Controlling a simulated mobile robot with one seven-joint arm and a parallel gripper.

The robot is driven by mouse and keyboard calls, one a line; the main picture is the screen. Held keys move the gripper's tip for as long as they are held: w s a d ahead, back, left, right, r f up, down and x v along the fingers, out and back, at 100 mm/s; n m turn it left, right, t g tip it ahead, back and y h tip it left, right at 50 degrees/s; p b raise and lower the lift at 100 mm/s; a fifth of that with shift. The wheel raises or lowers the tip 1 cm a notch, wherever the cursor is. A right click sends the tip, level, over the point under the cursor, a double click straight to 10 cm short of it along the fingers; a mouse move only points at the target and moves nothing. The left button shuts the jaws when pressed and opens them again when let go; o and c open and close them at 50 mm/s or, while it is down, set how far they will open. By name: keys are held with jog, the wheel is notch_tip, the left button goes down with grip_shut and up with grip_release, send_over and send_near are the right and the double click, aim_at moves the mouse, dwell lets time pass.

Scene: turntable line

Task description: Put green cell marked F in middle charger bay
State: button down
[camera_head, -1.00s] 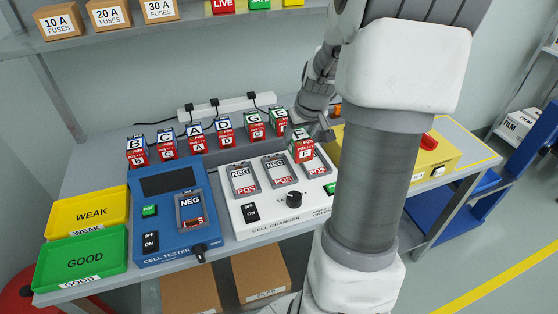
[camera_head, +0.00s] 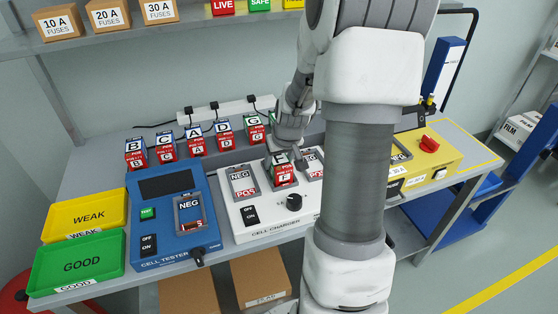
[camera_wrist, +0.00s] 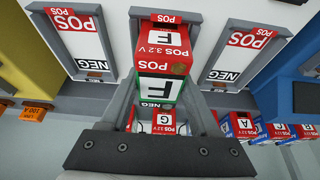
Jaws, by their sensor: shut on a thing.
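The green cell marked F (camera_head: 284,176) has a red POS end and is at the middle bay of the white cell charger (camera_head: 270,226). My gripper (camera_head: 283,160) is shut on it from above. In the wrist view the cell (camera_wrist: 165,60) sits between my two fingers (camera_wrist: 165,100), its POS end toward the bay's POS end. The middle bay's grey frame (camera_wrist: 138,28) shows around it. I cannot tell whether the cell touches the bay floor. The left bay (camera_head: 243,182) and the right bay (camera_head: 314,162) look empty.
Several lettered cells (camera_head: 196,141) stand in a row behind the charger. Yellow WEAK (camera_head: 85,214) and green GOOD (camera_head: 78,264) trays lie further left. A yellow box with a red knob (camera_head: 428,155) is at right.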

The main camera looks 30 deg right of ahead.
jog(key=shift+c, duration=0.6)
grip_release()
jog(key=shift+f, duration=0.15)
jog(key=shift+r, duration=0.45)
jog(key=p+v, duration=0.2)
jog(key=v, duration=0.9)
jog(key=shift+s+r, duration=0.2)
jog(key=shift+r, duration=0.05)
